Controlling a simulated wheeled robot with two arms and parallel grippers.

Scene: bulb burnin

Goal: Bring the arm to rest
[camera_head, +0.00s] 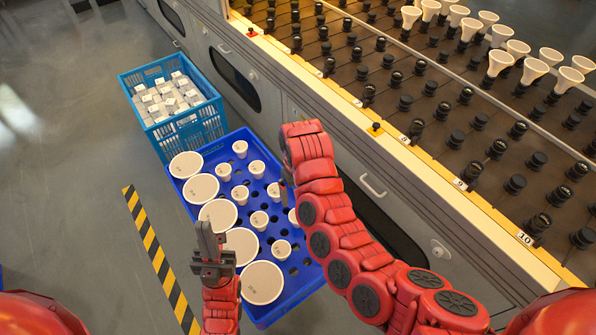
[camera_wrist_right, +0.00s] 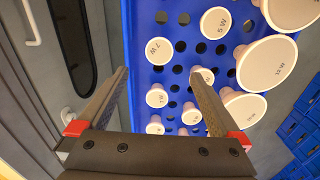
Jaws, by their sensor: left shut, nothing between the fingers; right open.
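My left gripper (camera_head: 212,252) points up at the left edge of the blue tray in the head view. Its fingers are together with nothing between them. My right arm (camera_head: 340,225) reaches in from the lower right and bends over the tray's right edge. Its gripper is mostly hidden behind the arm in the head view. In the right wrist view my right gripper (camera_wrist_right: 160,78) is open and empty, its fingers apart above the tray. Behind them in that view are small bulbs (camera_wrist_right: 157,95); I cannot tell the gap to them.
The blue tray (camera_head: 293,298) holds large and small white bulbs (camera_head: 262,282). A blue crate (camera_head: 143,118) of small white boxes stands behind it. At the right is a rack (camera_head: 440,175) of black sockets, with several bulbs at its far end. Grey floor lies left, with a striped strip (camera_head: 152,250).

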